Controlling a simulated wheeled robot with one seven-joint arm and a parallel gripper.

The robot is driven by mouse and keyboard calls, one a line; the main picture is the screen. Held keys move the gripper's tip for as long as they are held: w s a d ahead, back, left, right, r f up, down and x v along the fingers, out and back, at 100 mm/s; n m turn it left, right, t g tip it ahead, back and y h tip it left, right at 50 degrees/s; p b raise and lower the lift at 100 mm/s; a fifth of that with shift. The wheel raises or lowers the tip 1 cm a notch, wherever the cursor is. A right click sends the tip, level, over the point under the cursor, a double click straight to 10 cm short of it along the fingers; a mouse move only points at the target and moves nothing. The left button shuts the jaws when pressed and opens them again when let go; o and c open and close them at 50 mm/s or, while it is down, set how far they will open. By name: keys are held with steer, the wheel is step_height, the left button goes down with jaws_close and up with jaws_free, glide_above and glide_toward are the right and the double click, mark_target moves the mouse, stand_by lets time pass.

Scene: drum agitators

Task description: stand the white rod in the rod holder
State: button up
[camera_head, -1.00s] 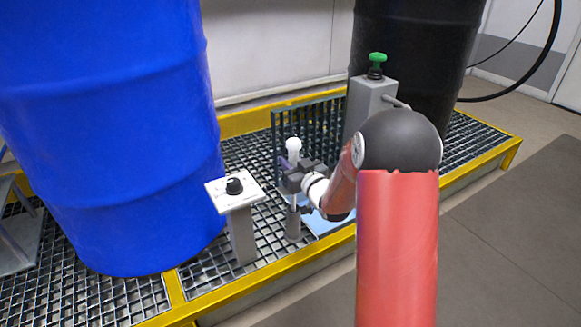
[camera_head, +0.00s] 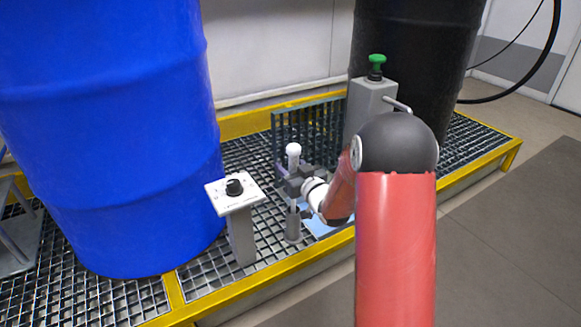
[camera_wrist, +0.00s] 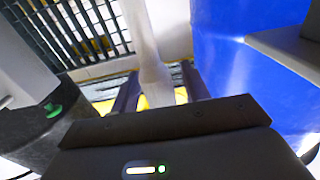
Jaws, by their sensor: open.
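The white rod (camera_head: 293,151) is upright, its round white top above my gripper. Its lower part meets the grey cylindrical rod holder (camera_head: 292,227) on the grating; how deep it sits in there I cannot tell. My gripper (camera_head: 289,179) is around the rod at mid-height and hides part of it. In the wrist view the pale rod (camera_wrist: 146,50) runs between the two dark fingers of my gripper (camera_wrist: 158,90). The fingers are open, with a gap visible beside the rod.
A control post with a black knob (camera_head: 234,187) stands just left of the holder. A blue drum (camera_head: 110,140) is further left. A grey post with a green button (camera_head: 376,62) and a black drum (camera_head: 425,60) are behind right. A yellow edge (camera_head: 270,262) borders the grating.

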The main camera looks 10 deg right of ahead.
steer(key=s+d+r+m+g+h, duration=0.1)
steer(key=s+d+r+g+h, duration=0.2)
steer(key=s, duration=0.6)
steer(key=s+d+r+m+g+h, duration=0.15)
steer(key=s+r+h, duration=0.25)
steer(key=s, duration=0.5)
steer(key=s+a+g, duration=0.2)
steer(key=s+g, duration=0.1)
steer(key=s, duration=0.7)
steer(key=s+a+r+m+g+y, duration=0.1)
steer(key=s+a+g, duration=0.2)
steer(key=s, duration=0.8)
steer(key=shift+g, duration=0.55)
steer(key=shift+r, duration=0.2)
step_height(320, 180, up, 8)
steer(key=p, duration=0.8)
steer(key=shift+r, duration=0.25)
